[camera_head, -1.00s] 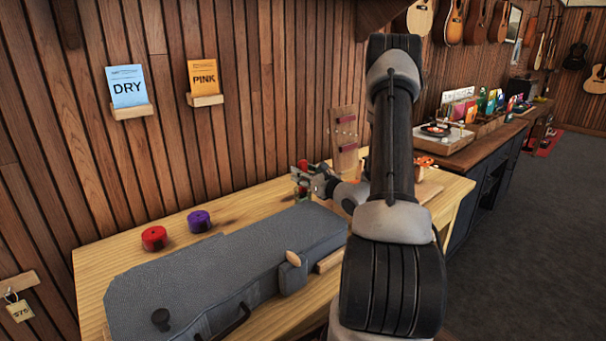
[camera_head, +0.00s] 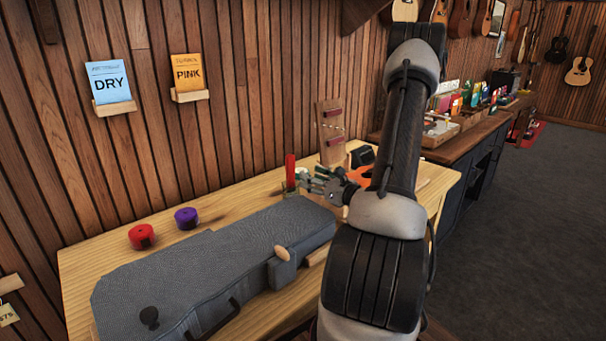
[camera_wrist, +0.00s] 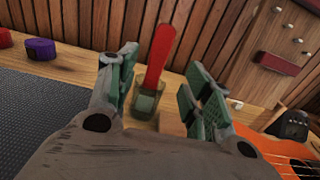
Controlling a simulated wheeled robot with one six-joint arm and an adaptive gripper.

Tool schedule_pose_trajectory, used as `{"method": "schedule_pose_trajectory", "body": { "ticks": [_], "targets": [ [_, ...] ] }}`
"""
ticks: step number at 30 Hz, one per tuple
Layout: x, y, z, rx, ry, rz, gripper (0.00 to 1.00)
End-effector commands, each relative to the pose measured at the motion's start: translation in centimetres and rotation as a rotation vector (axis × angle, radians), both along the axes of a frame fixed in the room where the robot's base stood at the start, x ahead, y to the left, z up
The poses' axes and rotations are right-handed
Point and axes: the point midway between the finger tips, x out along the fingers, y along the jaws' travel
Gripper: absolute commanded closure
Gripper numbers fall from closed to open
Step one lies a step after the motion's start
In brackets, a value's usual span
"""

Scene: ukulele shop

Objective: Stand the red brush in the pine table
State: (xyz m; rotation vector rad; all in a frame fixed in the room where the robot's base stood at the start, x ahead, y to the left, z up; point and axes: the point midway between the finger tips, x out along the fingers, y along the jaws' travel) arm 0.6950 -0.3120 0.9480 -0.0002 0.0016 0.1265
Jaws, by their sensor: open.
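The red brush (camera_head: 290,170) stands nearly upright, red end up, in a small clear greenish holder (camera_head: 291,190) at the back of the pine table (camera_head: 222,206). In the wrist view the brush (camera_wrist: 158,55) leans slightly right, and its lower end is in the holder (camera_wrist: 146,101). My gripper (camera_head: 309,179) is open just right of the brush in the head view. In the wrist view the brush shows in the gap between the spread green-padded fingers of my gripper (camera_wrist: 162,68), with no clear contact on either side.
A grey instrument case (camera_head: 215,255) covers much of the table front. Red (camera_head: 142,237) and purple (camera_head: 186,218) rolls lie near the wall. A wooden stand (camera_head: 331,132) rises behind my gripper. An orange ukulele (camera_wrist: 275,150) lies to the right.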

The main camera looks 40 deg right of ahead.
Motion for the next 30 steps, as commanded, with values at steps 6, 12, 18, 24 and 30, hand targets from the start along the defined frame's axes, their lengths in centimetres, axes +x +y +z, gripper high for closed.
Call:
{"method": "schedule_pose_trajectory", "body": {
  "ticks": [6, 12, 18, 24, 30],
  "targets": [
    [-0.7, 3.5, 2.1, -0.061, -0.004, 0.127, 0.5],
    [-3.8, 15.6, 7.2, -0.324, -0.003, 0.589, 0.5],
    [-11.8, 24.1, 9.3, -0.71, -0.001, 1.07, 0.5],
    [-19.5, 25.4, 9.7, -1.191, -0.023, 1.455, 0.5],
    [-23.5, 21.9, 11.4, -1.758, -0.076, 1.698, 0.5]
  ]
}}
